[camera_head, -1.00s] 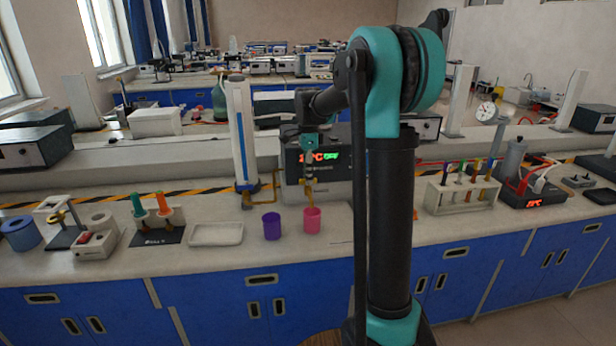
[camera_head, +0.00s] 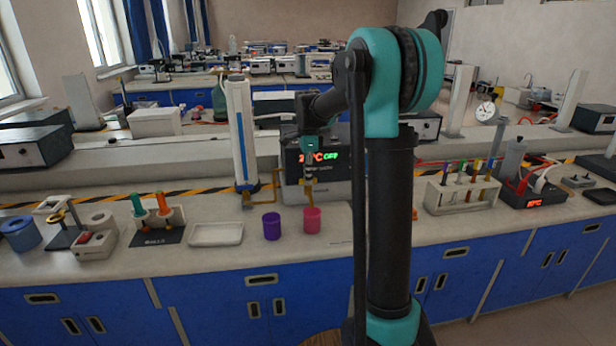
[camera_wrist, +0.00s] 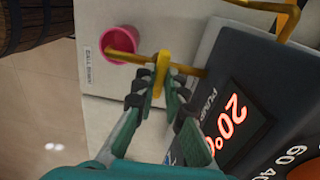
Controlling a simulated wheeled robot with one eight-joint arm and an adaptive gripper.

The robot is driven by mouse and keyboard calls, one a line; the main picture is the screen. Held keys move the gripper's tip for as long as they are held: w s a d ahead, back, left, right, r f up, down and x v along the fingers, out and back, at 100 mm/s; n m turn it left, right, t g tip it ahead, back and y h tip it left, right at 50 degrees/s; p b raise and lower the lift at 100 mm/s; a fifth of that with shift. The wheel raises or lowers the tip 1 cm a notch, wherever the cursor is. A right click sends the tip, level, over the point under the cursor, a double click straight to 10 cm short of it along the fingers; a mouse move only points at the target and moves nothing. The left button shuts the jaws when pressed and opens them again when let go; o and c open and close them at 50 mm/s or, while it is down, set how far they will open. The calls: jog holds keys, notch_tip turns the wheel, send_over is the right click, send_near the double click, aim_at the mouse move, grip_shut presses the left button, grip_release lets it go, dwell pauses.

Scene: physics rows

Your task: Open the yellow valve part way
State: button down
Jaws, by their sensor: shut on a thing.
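The yellow valve (camera_wrist: 161,72) sits on a brass-coloured pipe at the front of a dark pump unit with a red display (camera_wrist: 232,115). In the head view the valve (camera_head: 308,182) is small and partly covered by my gripper (camera_head: 309,168). In the wrist view my gripper (camera_wrist: 158,88) has its two fingers closed about the yellow handle, one on each side. The pipe outlet is above a pink cup (camera_wrist: 120,40), which stands upright on the bench in the head view (camera_head: 312,220).
A purple cup (camera_head: 271,226) and a white tray (camera_head: 216,235) stand left of the pink cup. A tall white and blue column (camera_head: 242,135) rises behind left. A tube rack (camera_head: 462,192) stands on the right. The bench front is clear.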

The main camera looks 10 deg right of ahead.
jog(key=shift+n, duration=0.3)
jog(key=n, duration=0.3)
jog(key=shift+n, duration=2.6)
jog(key=c, duration=1.6)
grip_release()
notch_tip(320, 180, up, 12)
jog(key=shift+r, duration=0.1)
